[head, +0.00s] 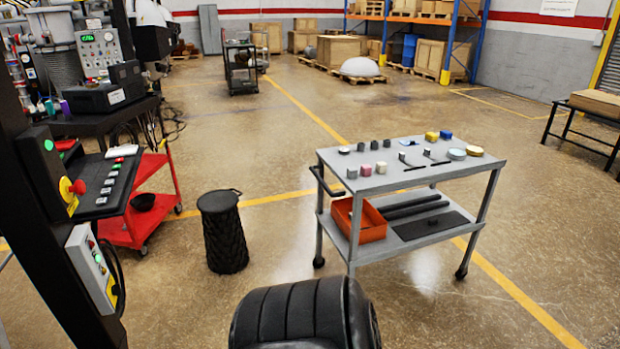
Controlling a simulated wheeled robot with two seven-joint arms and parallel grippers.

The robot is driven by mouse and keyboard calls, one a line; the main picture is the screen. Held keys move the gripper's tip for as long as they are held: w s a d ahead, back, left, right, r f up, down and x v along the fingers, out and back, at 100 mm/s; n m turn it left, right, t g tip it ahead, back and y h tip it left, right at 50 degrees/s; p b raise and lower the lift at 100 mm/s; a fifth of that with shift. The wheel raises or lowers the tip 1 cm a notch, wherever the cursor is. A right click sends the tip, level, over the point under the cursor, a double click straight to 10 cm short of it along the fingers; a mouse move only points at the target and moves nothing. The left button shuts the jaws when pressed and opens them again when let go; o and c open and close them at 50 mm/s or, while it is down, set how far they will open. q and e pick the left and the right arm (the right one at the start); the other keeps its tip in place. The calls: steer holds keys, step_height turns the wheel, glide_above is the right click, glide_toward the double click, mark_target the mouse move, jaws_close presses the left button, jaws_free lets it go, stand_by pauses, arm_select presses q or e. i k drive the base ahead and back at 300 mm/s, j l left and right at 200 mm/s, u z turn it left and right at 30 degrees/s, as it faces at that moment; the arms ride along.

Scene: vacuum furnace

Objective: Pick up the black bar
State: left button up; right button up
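A grey two-tier cart (480,165) stands right of centre. On its lower shelf, long black bars (412,208) lie side by side, between an orange bin and a flat dark plate. Two thin, short black strips (414,167) also lie on the cart's top, near its front edge and middle. I cannot tell from this view which of these is the black bar meant. Neither of my grippers is in view.
The cart top also holds several small blocks and discs; an orange bin (342,219) sits below. A black ribbed stool (224,235) stands left of the cart. A black padded shape (300,315) fills the bottom centre. A red trolley (165,190) and control panel stand left.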

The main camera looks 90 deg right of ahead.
mark_target(386, 208)
steer(key=l+z, duration=0.1)
steer(key=z, duration=0.35)
steer(key=k+l+z, duration=0.1)
steer(key=z, duration=0.4)
steer(key=l+z, duration=0.15)
steer(key=z, duration=0.3)
steer(key=l+z, duration=0.1)
steer(key=z, duration=0.4)
